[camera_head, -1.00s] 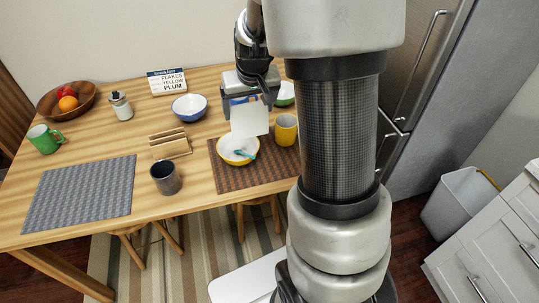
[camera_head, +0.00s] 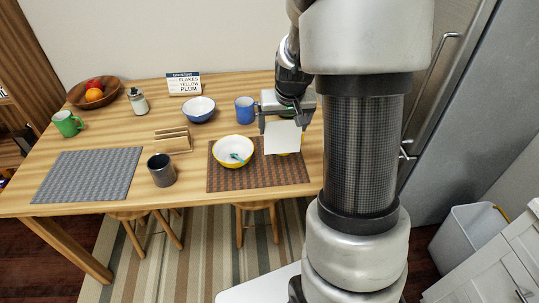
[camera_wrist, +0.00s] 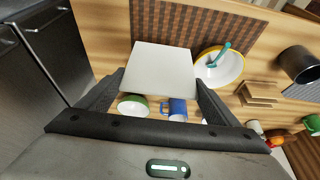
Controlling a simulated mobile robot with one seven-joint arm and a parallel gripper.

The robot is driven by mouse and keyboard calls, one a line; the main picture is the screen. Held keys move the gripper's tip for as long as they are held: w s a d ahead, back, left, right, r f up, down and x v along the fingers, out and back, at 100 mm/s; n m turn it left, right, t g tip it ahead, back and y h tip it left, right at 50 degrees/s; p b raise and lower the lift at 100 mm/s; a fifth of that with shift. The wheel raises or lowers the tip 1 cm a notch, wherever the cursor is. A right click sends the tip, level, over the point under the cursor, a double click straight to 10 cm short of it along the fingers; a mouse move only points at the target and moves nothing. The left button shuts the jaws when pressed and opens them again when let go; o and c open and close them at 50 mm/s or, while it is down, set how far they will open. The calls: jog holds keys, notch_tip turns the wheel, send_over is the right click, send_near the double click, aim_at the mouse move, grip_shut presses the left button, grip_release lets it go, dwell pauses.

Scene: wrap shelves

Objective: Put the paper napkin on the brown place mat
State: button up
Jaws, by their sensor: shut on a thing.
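My gripper (camera_head: 285,121) is shut on the paper napkin (camera_head: 283,138), a white square, and holds it above the right part of the brown place mat (camera_head: 225,180). The napkin also shows between the fingers in the wrist view (camera_wrist: 160,70), apart from the mat (camera_wrist: 225,30). A yellow bowl (camera_head: 233,151), white inside, with a teal spoon (camera_head: 237,158), stands on the mat, left of the napkin. The napkin hides most of a yellow thing behind it, only a sliver showing below its edge.
A blue mug (camera_head: 244,109) stands behind the mat, and a green-rimmed bowl (camera_wrist: 132,104) shows in the wrist view. A wooden holder (camera_head: 173,141), dark cup (camera_head: 161,170) and grey mat (camera_head: 88,175) lie left. The mat's front strip is bare.

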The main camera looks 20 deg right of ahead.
aim_at(282, 146)
notch_tip(282, 146, down, 8)
jog(key=shift+f+b, duration=0.1)
jog(key=shift+b, duration=0.55)
jog(key=shift+f, duration=0.1)
jog(key=o, duration=0.9)
